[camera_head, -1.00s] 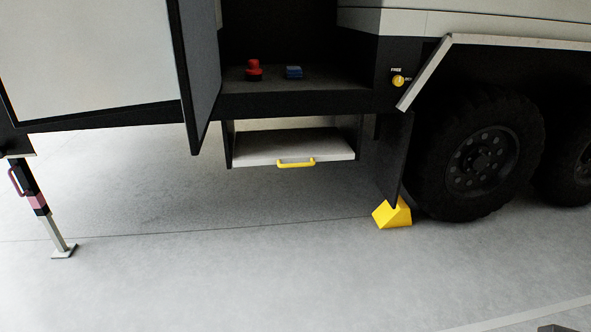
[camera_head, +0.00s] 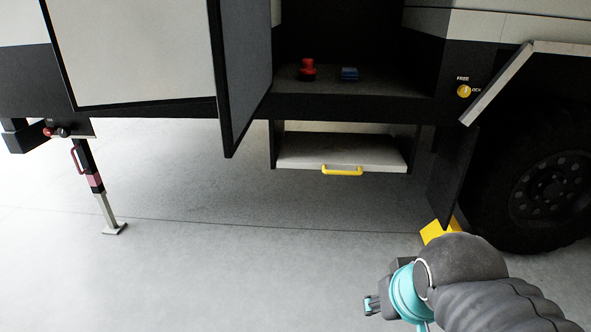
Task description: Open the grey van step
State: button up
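The grey van step (camera_head: 310,153) is a pale flat panel under the doorway sill, between two dark side plates. A yellow handle (camera_head: 342,171) sits on its front edge. The step looks tucked under the van body. My gripper (camera_head: 371,304) shows at the lower right, at the end of my dark arm with its teal ring. It is well below and in front of the handle in the picture and touches nothing that I can see. Its fingers are small and seen from the side, so their opening is unclear.
An open door (camera_head: 238,75) hangs left of the step. A red knob-like object (camera_head: 307,70) and a blue object (camera_head: 349,73) lie on the doorway floor. A yellow chock (camera_head: 440,231) and wheel (camera_head: 548,185) stand right. A support leg (camera_head: 98,190) stands left. The floor before the step is clear.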

aim_at(349, 154)
jog(key=u, duration=0.1)
jog(key=i, duration=0.95)
jog(key=z, duration=0.3)
